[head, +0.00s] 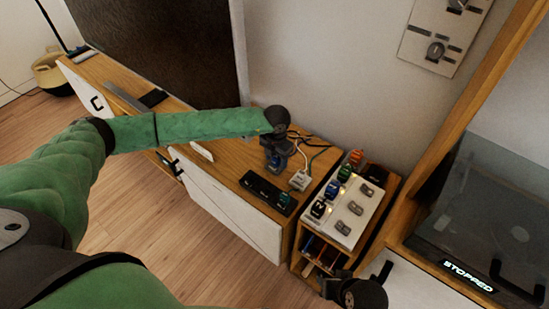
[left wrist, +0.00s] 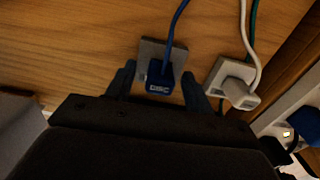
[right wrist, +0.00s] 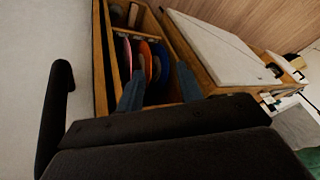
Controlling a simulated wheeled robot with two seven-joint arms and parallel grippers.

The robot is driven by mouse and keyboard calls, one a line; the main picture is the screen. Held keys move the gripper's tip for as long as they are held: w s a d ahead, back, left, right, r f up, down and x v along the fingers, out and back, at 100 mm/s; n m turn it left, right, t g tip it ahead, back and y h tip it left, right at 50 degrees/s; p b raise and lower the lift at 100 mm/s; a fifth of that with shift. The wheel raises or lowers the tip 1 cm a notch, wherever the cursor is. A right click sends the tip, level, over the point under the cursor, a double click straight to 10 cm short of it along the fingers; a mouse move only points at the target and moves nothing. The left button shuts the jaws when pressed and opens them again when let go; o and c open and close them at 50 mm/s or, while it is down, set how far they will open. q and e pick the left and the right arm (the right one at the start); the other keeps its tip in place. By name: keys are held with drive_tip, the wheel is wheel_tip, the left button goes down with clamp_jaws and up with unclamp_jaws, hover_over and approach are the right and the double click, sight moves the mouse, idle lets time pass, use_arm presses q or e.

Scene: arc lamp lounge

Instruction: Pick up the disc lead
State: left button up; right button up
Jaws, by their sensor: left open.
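The disc lead's blue plug (left wrist: 159,84), lettered "DISC", sits against a small grey block on the wooden cabinet top, and its blue cable runs upward in the left wrist view. My left gripper (head: 277,158) is open and points down over the cabinet. In the left wrist view its two fingers stand on either side of the plug, apart from it as far as I can tell. In the head view the gripper mostly hides the plug. My right gripper (right wrist: 160,72) is open and empty, above a wooden compartment of records (right wrist: 147,60).
A white plug (left wrist: 235,84) lies close right of the blue one. A black strip (head: 268,191) lies in front on the cabinet (head: 220,150). A white switch panel (head: 352,212) with several coloured plugs stands to the right, beside a turntable (head: 480,215) showing "STOPPED".

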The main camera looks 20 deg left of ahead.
use_arm(q)
drive_tip(key=shift+r, duration=0.1)
drive_tip(key=c, duration=1.1)
drive_tip(key=shift+c, duration=0.2)
use_arm(e)
drive_tip(key=shift+s+d+f, duration=0.1)
drive_tip(key=shift+s+f, duration=0.1)
drive_tip(key=shift+s, duration=0.25)
drive_tip(key=shift+w, duration=0.2)
